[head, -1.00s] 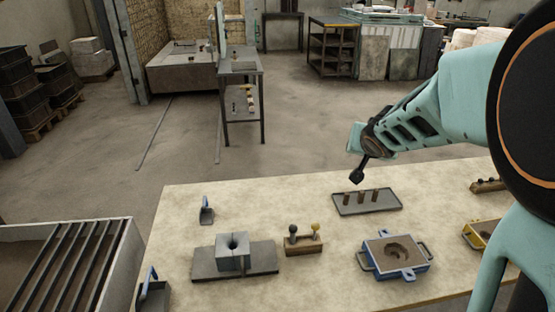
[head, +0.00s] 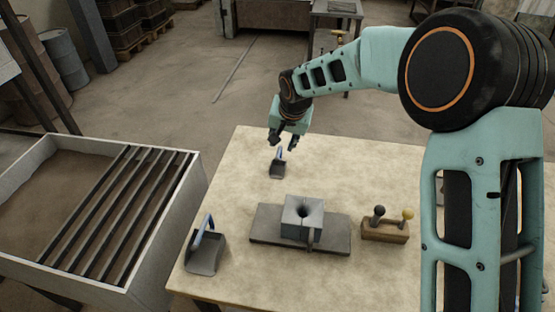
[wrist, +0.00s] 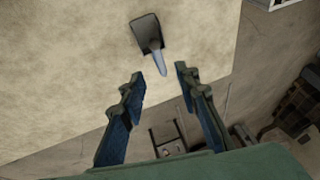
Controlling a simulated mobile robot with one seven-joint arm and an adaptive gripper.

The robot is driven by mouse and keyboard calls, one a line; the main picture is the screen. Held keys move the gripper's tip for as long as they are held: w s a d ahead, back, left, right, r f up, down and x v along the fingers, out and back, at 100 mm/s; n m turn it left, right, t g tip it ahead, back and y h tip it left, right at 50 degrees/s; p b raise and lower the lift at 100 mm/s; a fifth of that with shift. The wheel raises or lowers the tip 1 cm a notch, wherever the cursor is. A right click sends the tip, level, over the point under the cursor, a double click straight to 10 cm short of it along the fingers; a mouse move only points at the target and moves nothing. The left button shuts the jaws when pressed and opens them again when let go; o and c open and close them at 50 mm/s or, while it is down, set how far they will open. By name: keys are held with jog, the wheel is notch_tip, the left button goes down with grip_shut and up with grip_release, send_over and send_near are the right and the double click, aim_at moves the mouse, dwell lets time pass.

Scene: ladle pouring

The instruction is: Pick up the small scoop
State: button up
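The small scoop (head: 277,168) lies near the far edge of the table, with a dark grey pan and a blue handle pointing away from me. It also shows in the wrist view (wrist: 148,34), its handle end toward the gap between my fingers. My gripper (head: 283,139) is above the table's far edge, just beyond the scoop's handle. In the wrist view the two fingers (wrist: 158,78) are spread apart with nothing between them. A larger scoop (head: 206,252) with a blue handle stands at the table's front left corner.
A grey block with a hole (head: 302,218) stands on a dark plate (head: 262,236) mid-table. A wooden holder with two knobs (head: 385,231) is to its right. A sand bin with bars (head: 180,190) stands left of the table (head: 240,188). The tabletop around the small scoop is clear.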

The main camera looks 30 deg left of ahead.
aim_at(279, 151)
jog(key=shift+p+x, duration=0.45)
jog(key=shift+x, duration=3.8)
jog(key=shift+r, duration=0.1)
jog(key=shift+c, duration=0.2)
grip_shut()
